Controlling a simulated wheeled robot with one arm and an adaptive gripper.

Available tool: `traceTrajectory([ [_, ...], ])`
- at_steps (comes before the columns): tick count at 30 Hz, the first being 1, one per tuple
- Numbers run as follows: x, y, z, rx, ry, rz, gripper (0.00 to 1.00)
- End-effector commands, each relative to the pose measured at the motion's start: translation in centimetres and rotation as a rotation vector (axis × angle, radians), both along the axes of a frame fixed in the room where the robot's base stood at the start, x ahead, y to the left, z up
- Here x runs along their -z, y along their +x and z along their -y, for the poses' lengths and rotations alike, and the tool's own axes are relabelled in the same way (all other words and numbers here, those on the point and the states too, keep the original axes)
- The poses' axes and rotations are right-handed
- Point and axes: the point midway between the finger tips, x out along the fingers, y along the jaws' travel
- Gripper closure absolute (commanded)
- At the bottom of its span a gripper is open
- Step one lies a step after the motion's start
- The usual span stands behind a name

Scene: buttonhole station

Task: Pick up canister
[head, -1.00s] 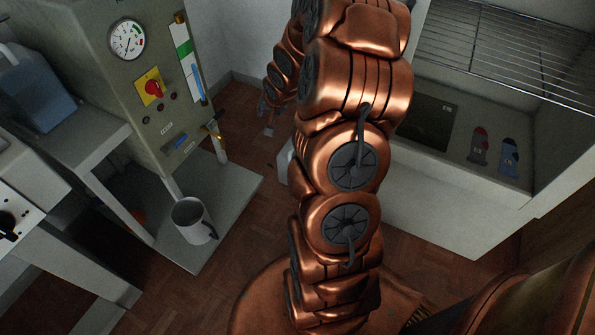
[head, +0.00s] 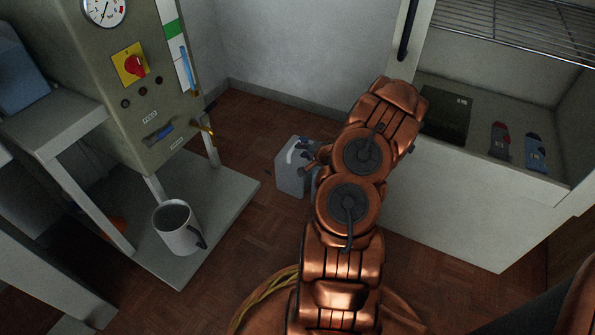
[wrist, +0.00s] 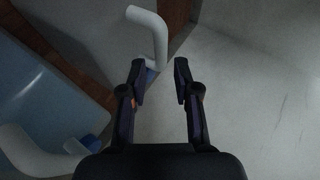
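A pale grey canister (head: 290,172) with a white curved handle on top stands on the wooden floor in the head view, between the machine and the white cabinet. My copper arm covers its right side. My gripper's fingers are not clear in the head view; a small copper part of the arm shows beside the canister.
A grey machine (head: 140,100) with a gauge and red knob stands left. A white mug (head: 177,235) sits on its base plate. A blue container (head: 18,75) is at the upper left. Some floor near the canister is clear.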

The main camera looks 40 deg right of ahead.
Motion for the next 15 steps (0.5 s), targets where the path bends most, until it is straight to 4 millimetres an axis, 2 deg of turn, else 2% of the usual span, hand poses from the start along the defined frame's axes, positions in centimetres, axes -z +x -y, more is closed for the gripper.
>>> traceTrajectory([
  [15, 2.9, 4.2, 0.6, -0.005, -0.004, -0.002, 0.69],
])
